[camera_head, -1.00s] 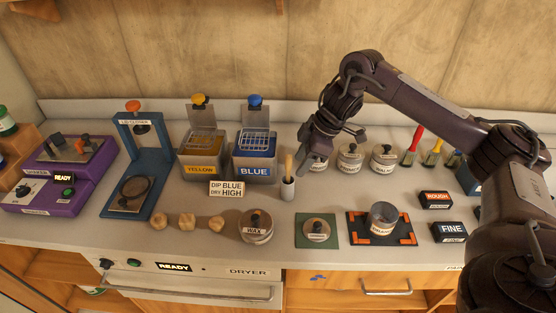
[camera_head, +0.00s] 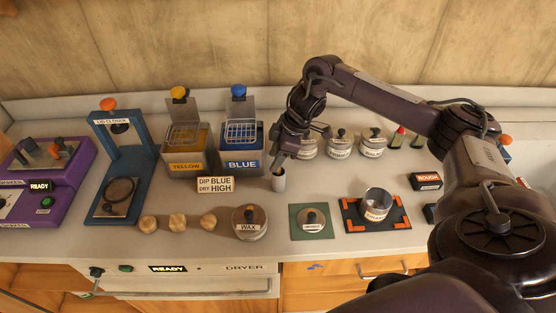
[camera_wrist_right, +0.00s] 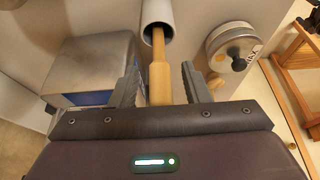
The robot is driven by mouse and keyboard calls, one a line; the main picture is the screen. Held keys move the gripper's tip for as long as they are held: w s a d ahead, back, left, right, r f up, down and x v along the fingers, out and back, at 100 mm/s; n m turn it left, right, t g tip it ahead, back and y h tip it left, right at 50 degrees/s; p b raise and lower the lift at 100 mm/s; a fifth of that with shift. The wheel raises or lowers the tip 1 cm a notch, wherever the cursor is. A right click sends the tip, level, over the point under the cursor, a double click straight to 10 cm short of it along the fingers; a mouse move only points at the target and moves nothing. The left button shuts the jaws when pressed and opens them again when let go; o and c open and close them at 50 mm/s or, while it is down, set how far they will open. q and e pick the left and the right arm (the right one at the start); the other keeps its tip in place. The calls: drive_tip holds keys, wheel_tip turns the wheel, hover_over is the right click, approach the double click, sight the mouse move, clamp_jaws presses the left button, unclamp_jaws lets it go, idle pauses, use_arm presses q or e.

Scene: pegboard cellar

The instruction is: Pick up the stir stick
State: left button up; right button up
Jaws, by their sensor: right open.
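The stir stick (camera_wrist_right: 160,78) is a pale wooden stick standing in a small grey cup (camera_head: 278,180). In the right wrist view the cup (camera_wrist_right: 157,22) is at the top and the stick runs from it down between my fingers. My right gripper (camera_head: 277,162) is over the cup in the head view and hides the stick there. In the right wrist view my right gripper (camera_wrist_right: 160,80) is open, with one finger on each side of the stick and a gap visible on both sides. My left gripper is not in view.
The blue dip tank (camera_head: 241,158) stands just left of the cup, with a dip sign (camera_head: 215,185) in front. Lidded tins (camera_head: 339,145) stand close on the right. The wax tin (camera_head: 249,222) and a green mat (camera_head: 296,234) are nearer the front.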

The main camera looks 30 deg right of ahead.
drive_tip(key=shift+f, duration=0.15)
clamp_jaws()
drive_tip(key=shift+r, duration=0.2)
